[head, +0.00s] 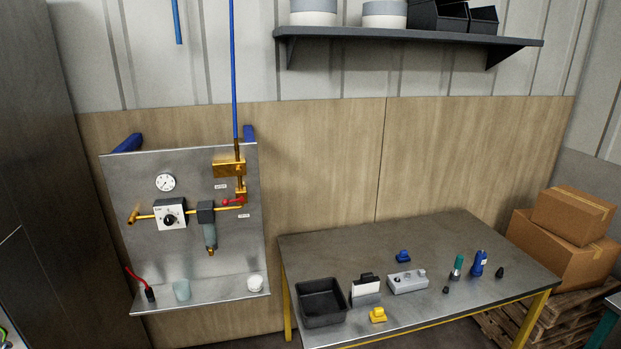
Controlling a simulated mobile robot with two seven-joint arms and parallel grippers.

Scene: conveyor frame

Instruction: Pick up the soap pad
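No thing is plainly recognisable as the soap pad. A small round white object (255,283) sits at the right end of the metal ledge (215,292) under the gauge panel; it may be the soap pad, but it is too small to be sure. A pale translucent cup (182,290) stands on the same ledge to its left. Neither of my grippers is in view.
The panel (130,185) carries a gauge (165,182), a dial box (170,214) and brass pipes. On the table (440,232) at right are a black bin (321,302), a yellow piece (378,315), a grey box (408,282) and small bottles. The table's back is clear.

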